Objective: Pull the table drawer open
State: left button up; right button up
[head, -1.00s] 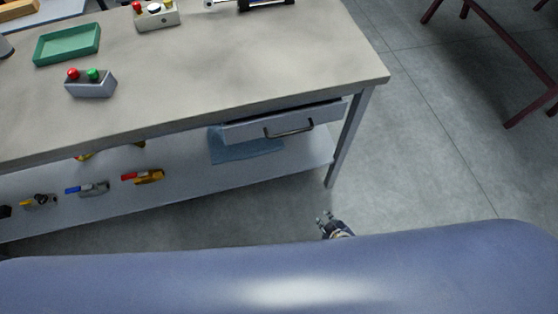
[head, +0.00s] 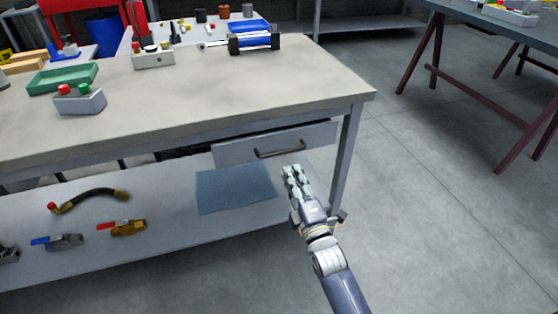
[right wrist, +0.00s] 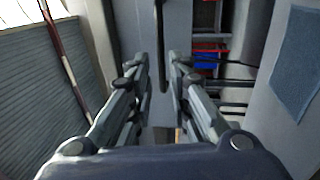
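The table drawer (head: 232,153) is a grey box front under the right end of the workbench top. It looks shut, but a small gap would be hard to see. Its dark bar handle (head: 280,152) runs across the front. My right gripper (head: 293,170) is just in front of and below the handle's right end in the head view. In the right wrist view, its two fingers (right wrist: 161,72) are apart and empty. The handle (right wrist: 161,45) shows upright beyond the gap between the fingertips, apparently not gripped. My left gripper is not in view.
The workbench top (head: 230,105) overhangs the drawer, and a table leg (head: 346,155) stands right of it. The lower shelf (head: 165,255) holds a blue mat (head: 235,189), valves and a hose. The floor at right is open, with a trestle table (head: 500,25) behind.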

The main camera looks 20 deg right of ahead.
aim_at(282, 152)
pick_arm(q)
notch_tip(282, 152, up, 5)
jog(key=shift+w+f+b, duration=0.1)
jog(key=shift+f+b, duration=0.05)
jog(key=shift+b, duration=0.45)
pick_arm(e)
jog(key=w, duration=0.3)
jog(key=w+r, duration=0.1)
jog(key=w, duration=0.5)
jog(key=shift+a+r, duration=0.15)
jog(key=shift+r, duration=0.15)
grip_shut()
